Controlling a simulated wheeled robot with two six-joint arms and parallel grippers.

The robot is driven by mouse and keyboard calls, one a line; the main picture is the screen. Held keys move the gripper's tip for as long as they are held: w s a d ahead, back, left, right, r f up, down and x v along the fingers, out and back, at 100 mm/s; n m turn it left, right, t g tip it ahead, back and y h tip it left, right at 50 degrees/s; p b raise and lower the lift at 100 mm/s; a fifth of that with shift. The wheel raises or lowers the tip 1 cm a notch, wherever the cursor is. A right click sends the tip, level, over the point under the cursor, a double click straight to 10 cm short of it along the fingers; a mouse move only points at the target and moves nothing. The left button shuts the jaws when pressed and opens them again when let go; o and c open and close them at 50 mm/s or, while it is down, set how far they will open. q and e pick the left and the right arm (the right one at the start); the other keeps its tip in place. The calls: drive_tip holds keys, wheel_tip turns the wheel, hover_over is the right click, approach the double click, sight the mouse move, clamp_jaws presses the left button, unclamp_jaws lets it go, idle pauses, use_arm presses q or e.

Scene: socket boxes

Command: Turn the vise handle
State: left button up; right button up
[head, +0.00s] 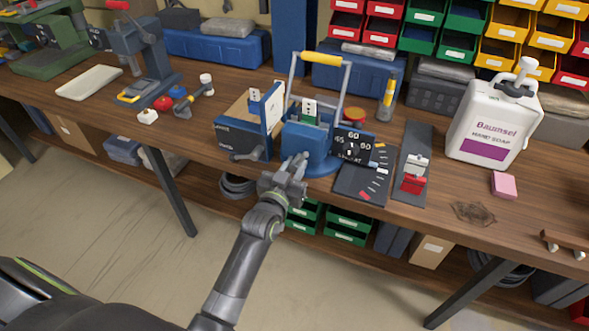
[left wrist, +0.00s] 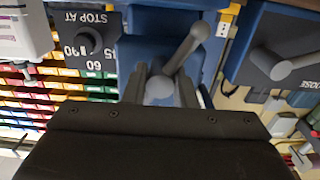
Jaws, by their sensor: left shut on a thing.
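The blue vise (head: 303,142) stands on a round blue base near the front edge of the wooden bench. Its grey vise handle (left wrist: 186,48) shows in the left wrist view as a bar with a round knob at its upper end, slanting up to the right. My left gripper (head: 293,166) reaches the front of the vise from below. In the left wrist view the fingers (left wrist: 160,88) stand on either side of the handle's lower end and are shut on it. My right gripper is not in view.
A dial panel (left wrist: 88,40) marked STOP AT is beside the vise. A box with a grey lever (head: 246,155) stands on its other side. A tall frame with a yellow bar (head: 321,59) rises behind. A soap jug (head: 495,120) and a pink block (head: 504,185) are further right.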

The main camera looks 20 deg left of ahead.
use_arm(q)
drive_tip(key=shift+s+f+m+b, duration=0.1)
drive_tip(key=shift+f+m+b, duration=0.1)
drive_tip(key=shift+m, duration=0.8)
drive_tip(key=shift+f+m+b, duration=0.1)
drive_tip(key=shift+m+b, duration=0.1)
drive_tip(key=shift+m, duration=0.8)
drive_tip(key=o, duration=1)
drive_tip(key=shift+s+r, duration=0.15)
drive_tip(key=shift+r, duration=0.05)
